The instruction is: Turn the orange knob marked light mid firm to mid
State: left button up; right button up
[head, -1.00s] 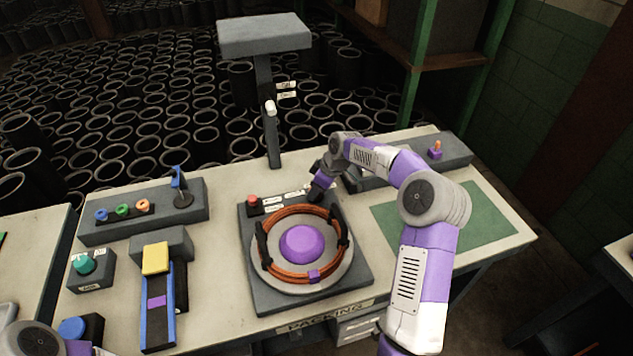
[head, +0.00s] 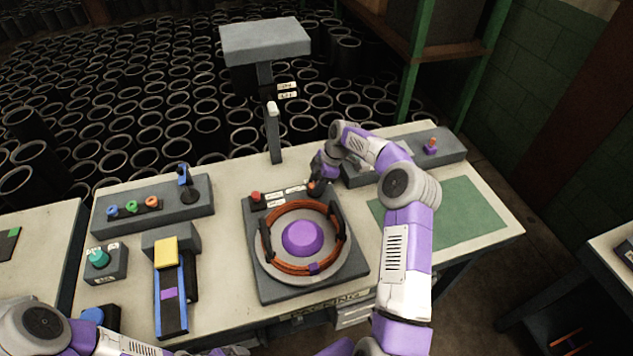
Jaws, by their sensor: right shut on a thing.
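The orange knob (head: 312,185) sits at the back right of the dark grey machine base (head: 262,282), beside small white labels whose print is too small to read. My right gripper (head: 315,190) reaches down over the knob from behind and is shut on it. The gripper hides much of the knob, so its pointer setting cannot be told. My left arm comes in along the bottom left edge, and its gripper is not visible.
A red button (head: 256,197) sits left of the labels. The machine carries a round plate with an orange ring (head: 265,252) around a purple dome (head: 302,238). A post with a grey head (head: 265,38) stands behind. A green mat (head: 465,212) lies clear at right.

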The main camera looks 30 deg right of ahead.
dwell(0.4)
jog(key=o, duration=1)
jog(key=shift+p+v, duration=0.6)
jog(key=shift+v, duration=3.2)
